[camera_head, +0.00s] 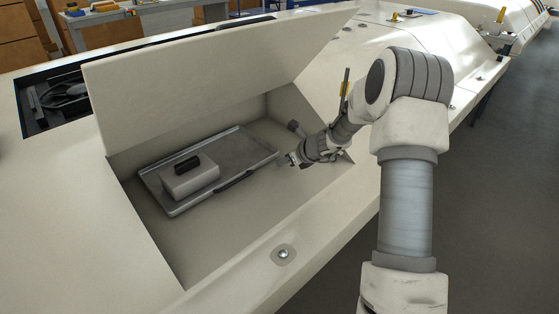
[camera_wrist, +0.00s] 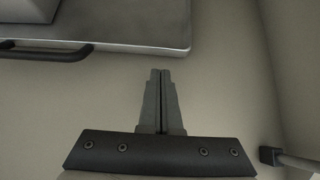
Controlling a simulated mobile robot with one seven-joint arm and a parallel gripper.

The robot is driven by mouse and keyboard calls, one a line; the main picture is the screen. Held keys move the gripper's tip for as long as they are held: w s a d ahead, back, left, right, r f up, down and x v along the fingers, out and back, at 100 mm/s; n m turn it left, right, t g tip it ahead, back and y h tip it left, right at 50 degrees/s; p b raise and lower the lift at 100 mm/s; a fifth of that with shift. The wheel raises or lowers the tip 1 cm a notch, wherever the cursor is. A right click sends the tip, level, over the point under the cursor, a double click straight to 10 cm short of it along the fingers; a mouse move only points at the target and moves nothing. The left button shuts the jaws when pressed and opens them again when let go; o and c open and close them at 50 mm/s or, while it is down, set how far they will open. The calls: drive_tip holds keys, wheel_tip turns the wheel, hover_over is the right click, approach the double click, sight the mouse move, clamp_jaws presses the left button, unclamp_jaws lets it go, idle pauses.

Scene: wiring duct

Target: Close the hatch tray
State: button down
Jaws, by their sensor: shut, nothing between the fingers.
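The hatch (camera_head: 205,85) is a large cream panel, standing raised and tilted over an open compartment. Inside, a grey metal tray (camera_head: 235,150) lies on the compartment floor, with a dark handle (camera_head: 234,180) along its front edge. A white box with a black top (camera_head: 190,178) sits on the tray. My gripper (camera_head: 286,161) reaches into the compartment just right of the tray, apart from it. In the wrist view my gripper (camera_wrist: 160,72) is shut and empty, pointing along the bare floor. The tray's corner (camera_wrist: 170,42) and handle (camera_wrist: 45,53) show at its upper left.
The compartment's right wall (camera_wrist: 292,60) is close to my gripper, with a grey rod (camera_wrist: 295,161) at lower right. A dark recess with cables (camera_head: 65,95) lies left of the hatch. A round metal fitting (camera_head: 283,254) sits on the front ledge.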

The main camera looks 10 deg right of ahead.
drive_tip(key=shift+s+d, duration=0.25)
drive_tip(key=shift+s, duration=0.1)
drive_tip(key=p+v, duration=0.3)
drive_tip(key=v, duration=0.7)
drive_tip(key=s+a+r+n+g, duration=0.3)
drive_tip(key=s+a+r+n, duration=0.8)
drive_tip(key=s+r+n, duration=0.45)
drive_tip(key=s+d+r+n+h, duration=0.1)
drive_tip(key=s+n+h, duration=0.1)
drive_tip(key=s+n, duration=0.6)
drive_tip(key=s+d+r+n+h, duration=0.1)
drive_tip(key=s+r+n+h, duration=0.1)
drive_tip(key=s+n, duration=0.6)
wheel_tip(320, 180, up, 17)
drive_tip(key=s+m+p, duration=0.1)
drive_tip(key=s+p, duration=0.1)
drive_tip(key=p, duration=1.4)
drive_tip(key=shift+s+d+f+h+p, duration=0.2)
drive_tip(key=shift+s+d+h+p, duration=0.05)
drive_tip(key=shift+h+p, duration=0.05)
drive_tip(key=shift+m, duration=0.25)
